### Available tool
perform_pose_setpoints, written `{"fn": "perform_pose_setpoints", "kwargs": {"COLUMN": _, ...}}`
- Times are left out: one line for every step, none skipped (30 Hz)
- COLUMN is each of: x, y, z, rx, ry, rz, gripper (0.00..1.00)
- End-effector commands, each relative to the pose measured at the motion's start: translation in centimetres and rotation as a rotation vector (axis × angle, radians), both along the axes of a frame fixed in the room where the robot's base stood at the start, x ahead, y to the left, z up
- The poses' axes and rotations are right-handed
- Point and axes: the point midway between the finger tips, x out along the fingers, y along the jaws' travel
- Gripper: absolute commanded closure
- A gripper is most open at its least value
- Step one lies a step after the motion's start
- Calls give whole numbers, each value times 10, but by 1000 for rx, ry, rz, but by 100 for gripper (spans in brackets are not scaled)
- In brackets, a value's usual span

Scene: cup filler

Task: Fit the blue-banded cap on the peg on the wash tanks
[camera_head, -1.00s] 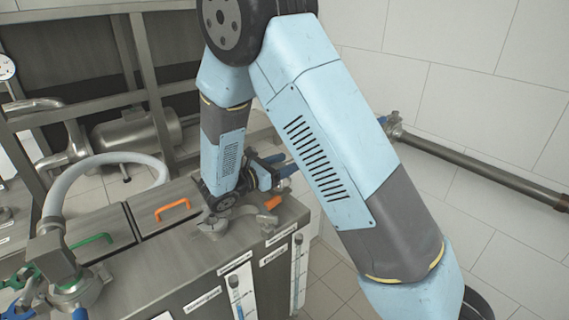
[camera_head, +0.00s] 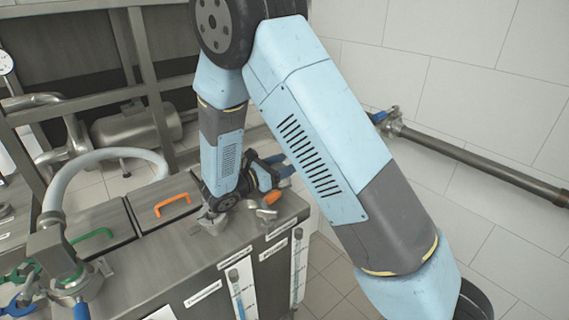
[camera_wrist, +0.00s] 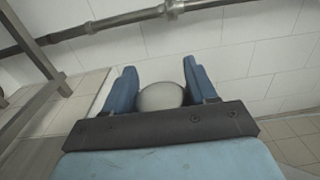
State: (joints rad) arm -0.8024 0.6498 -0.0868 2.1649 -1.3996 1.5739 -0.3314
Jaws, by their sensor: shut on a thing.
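My gripper (camera_wrist: 158,88) has two blue fingers closed on a smooth grey rounded thing (camera_wrist: 160,97), taken to be the cap. No blue band shows on the side facing the wrist camera. In the head view, my gripper (camera_head: 277,171) is at the far right end of the wash tanks' steel top (camera_head: 165,255), pointing towards the tiled wall. The cap is hard to make out there. A grey fitting (camera_head: 212,224) stands on the tank top just below my wrist. I cannot tell which part is the peg; my arm hides part of that area.
An orange handle (camera_head: 172,204) and a green handle (camera_head: 92,235) sit on the tank lids. An orange part (camera_head: 272,197) is near my gripper. A grey hose (camera_head: 110,155) arches at the left. A metal pipe (camera_head: 480,162) runs along the wall.

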Motion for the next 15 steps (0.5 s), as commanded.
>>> {"fn": "perform_pose_setpoints", "kwargs": {"x": 0, "y": 0, "z": -1, "rx": 0, "ry": 0, "rz": 0, "gripper": 87}}
{"fn": "perform_pose_setpoints", "kwargs": {"x": 0, "y": 0, "z": -2, "rx": 0, "ry": 0, "rz": 0, "gripper": 87}}
{"fn": "perform_pose_setpoints", "kwargs": {"x": 0, "y": 0, "z": -2, "rx": -1, "ry": 1, "rz": 0, "gripper": 87}}
{"fn": "perform_pose_setpoints", "kwargs": {"x": 0, "y": 0, "z": -3, "rx": -1, "ry": 1, "rz": 0, "gripper": 87}}
{"fn": "perform_pose_setpoints", "kwargs": {"x": 0, "y": 0, "z": -4, "rx": -1, "ry": 1, "rz": 0, "gripper": 87}}
{"fn": "perform_pose_setpoints", "kwargs": {"x": 0, "y": 0, "z": -5, "rx": -1, "ry": 2, "rz": 0, "gripper": 87}}
{"fn": "perform_pose_setpoints", "kwargs": {"x": 0, "y": 0, "z": -6, "rx": -1, "ry": 2, "rz": 0, "gripper": 87}}
{"fn": "perform_pose_setpoints", "kwargs": {"x": 0, "y": 0, "z": -6, "rx": -2, "ry": 3, "rz": 0, "gripper": 87}}
{"fn": "perform_pose_setpoints", "kwargs": {"x": -1, "y": 0, "z": -7, "rx": -2, "ry": 3, "rz": 0, "gripper": 87}}
{"fn": "perform_pose_setpoints", "kwargs": {"x": -1, "y": 0, "z": -8, "rx": -2, "ry": 3, "rz": 0, "gripper": 87}}
{"fn": "perform_pose_setpoints", "kwargs": {"x": -1, "y": 0, "z": -8, "rx": -3, "ry": 4, "rz": 0, "gripper": 87}}
{"fn": "perform_pose_setpoints", "kwargs": {"x": -1, "y": 0, "z": -9, "rx": -3, "ry": 5, "rz": 0, "gripper": 87}}
{"fn": "perform_pose_setpoints", "kwargs": {"x": -1, "y": -1, "z": -9, "rx": -3, "ry": 6, "rz": 0, "gripper": 87}}
{"fn": "perform_pose_setpoints", "kwargs": {"x": -1, "y": -1, "z": -9, "rx": -3, "ry": 6, "rz": 0, "gripper": 87}}
{"fn": "perform_pose_setpoints", "kwargs": {"x": -1, "y": -1, "z": -10, "rx": -3, "ry": 7, "rz": 0, "gripper": 87}}
